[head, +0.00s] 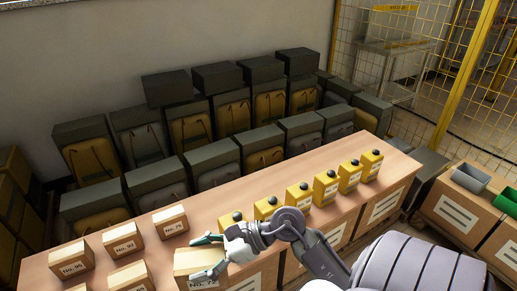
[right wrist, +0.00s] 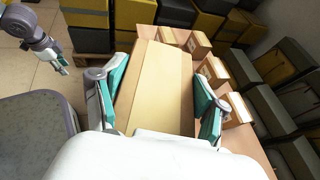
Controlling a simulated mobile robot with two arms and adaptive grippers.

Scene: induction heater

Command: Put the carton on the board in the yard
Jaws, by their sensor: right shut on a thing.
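My right gripper (head: 207,257) is shut on a light brown carton (head: 192,262) at the front of the long wooden table, one finger along each side. In the right wrist view the carton (right wrist: 158,88) fills the space between the two teal fingers of the gripper (right wrist: 157,100). Whether the carton is lifted or touches the table is hard to tell. What looks like my left gripper (right wrist: 58,62) shows small at the left of the right wrist view, its fingers unclear. I see no board that I can make out.
Several labelled cartons (head: 124,239) stand on the left of the table (head: 206,203). A row of yellow bottles with dark caps (head: 325,186) stands on its right. Dark and yellow cases (head: 212,165) fill the wall side. A crate with grey and green bins (head: 470,178) and a yellow mesh fence (head: 455,85) are at right.

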